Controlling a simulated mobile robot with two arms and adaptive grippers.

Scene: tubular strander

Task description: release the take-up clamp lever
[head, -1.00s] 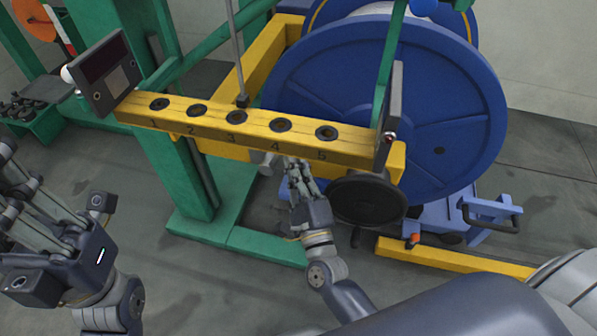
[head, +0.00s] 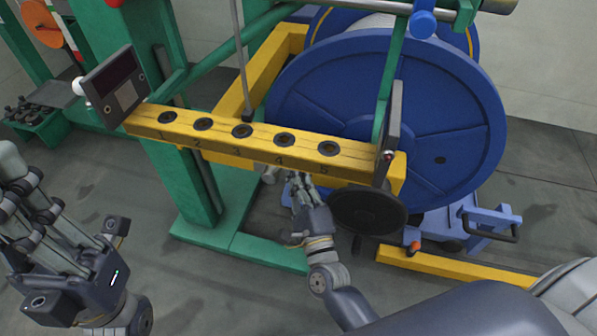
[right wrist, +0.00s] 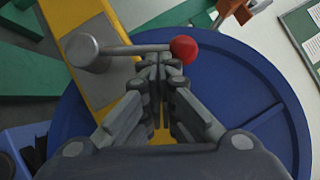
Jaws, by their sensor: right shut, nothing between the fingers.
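The clamp lever shows in the right wrist view as a grey hub (right wrist: 84,50) with a thin rod pointing right to a red ball knob (right wrist: 183,49). My right gripper (right wrist: 160,62) is shut and empty. Its fingertips are at the rod, just left of the knob; I cannot tell whether they touch it. In the head view my right gripper (head: 299,184) is below the yellow numbered beam (head: 262,159), which hides most of the lever. My left gripper (head: 22,185) is at the left edge, far from the machine, and its fingertips are partly unclear.
A large blue reel (head: 440,110) stands behind the beam. A black handwheel (head: 367,212) is close to the right of my right gripper. A green post (head: 185,175) and a dark control panel (head: 115,85) are to the left. Floor is clear between my arms.

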